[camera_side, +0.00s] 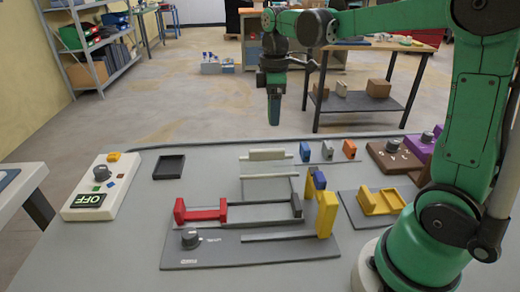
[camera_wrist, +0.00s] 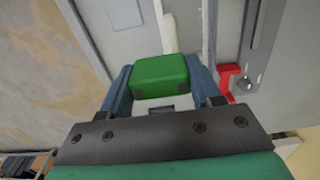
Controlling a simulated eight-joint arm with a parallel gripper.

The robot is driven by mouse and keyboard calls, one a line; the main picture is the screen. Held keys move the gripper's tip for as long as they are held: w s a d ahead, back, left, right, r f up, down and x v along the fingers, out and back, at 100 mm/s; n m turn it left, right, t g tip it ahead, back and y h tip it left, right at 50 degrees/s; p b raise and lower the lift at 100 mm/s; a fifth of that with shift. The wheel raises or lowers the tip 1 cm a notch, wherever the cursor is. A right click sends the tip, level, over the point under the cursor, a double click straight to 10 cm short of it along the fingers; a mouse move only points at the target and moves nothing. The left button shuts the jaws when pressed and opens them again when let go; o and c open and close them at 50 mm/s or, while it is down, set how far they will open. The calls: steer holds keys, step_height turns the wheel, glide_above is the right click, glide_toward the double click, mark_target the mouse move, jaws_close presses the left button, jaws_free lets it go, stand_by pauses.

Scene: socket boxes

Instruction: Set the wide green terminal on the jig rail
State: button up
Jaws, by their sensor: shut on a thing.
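My gripper (camera_side: 274,99) is shut on the wide green terminal (camera_wrist: 160,76), which sits between its two blue fingers in the wrist view. In the side view the terminal hangs below my gripper, high over the back part of the table. The terminal is apart from everything on the table. A cream rail (camera_side: 266,155) lies on the table below, at the back of a pale plate; it also shows in the wrist view (camera_wrist: 169,33), partly hidden behind the terminal. I cannot tell for sure which strip is the jig rail.
A grey base (camera_side: 215,255) carries a red block (camera_side: 200,211), a knob and a yellow upright (camera_side: 326,214). Grey and orange blocks (camera_side: 349,150) stand at the back right. A control box (camera_side: 90,190) reading OFF and a black tray (camera_side: 169,167) are at left.

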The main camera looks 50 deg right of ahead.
glide_above(279, 212)
step_height(279, 212, down, 8)
steer(key=shift+a+f, duration=0.15)
steer(key=shift+f, duration=2.65)
steer(key=shift+f, duration=0.3)
steer(key=o, duration=1.1)
steer(key=shift+o, duration=0.3)
steer(key=shift+d+r, duration=0.2)
steer(key=shift+r, duration=0.45)
steer(key=shift+a+r, duration=0.15)
steer(key=shift+r, duration=2.65)
